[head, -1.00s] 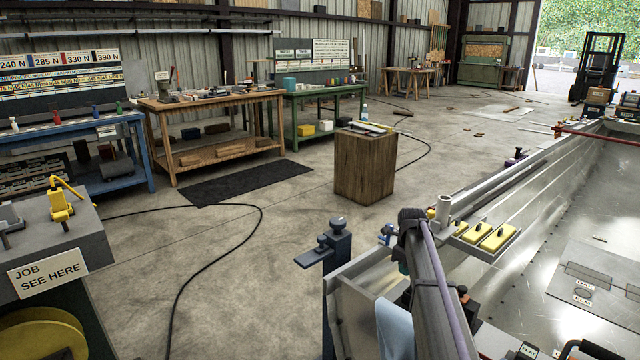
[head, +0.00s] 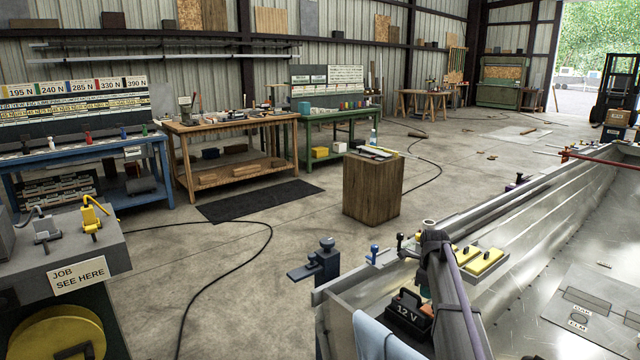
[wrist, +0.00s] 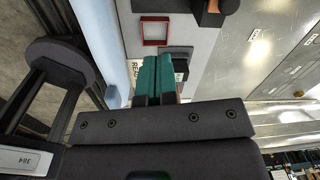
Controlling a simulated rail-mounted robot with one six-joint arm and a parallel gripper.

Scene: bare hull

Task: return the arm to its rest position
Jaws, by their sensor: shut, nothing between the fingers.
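My gripper (wrist: 156,72) shows in the wrist view with its teal fingers together and nothing between them. My own dark arm with a purple line along it rises at the lower right of the head view, over the hull's near end. Only a bit of teal shows beside it there, so the gripper is mostly hidden in that view. In the wrist view the fingers point over a light grey surface, towards a small red-rimmed square tray (wrist: 143,31).
The open aluminium hull (head: 570,240) fills the right. A black 12 V battery (head: 408,318) and a light blue cloth (head: 372,336) are close to my arm. Yellow boxes (head: 484,262) sit on its side ledge. A wooden block (head: 372,190) stands on open floor.

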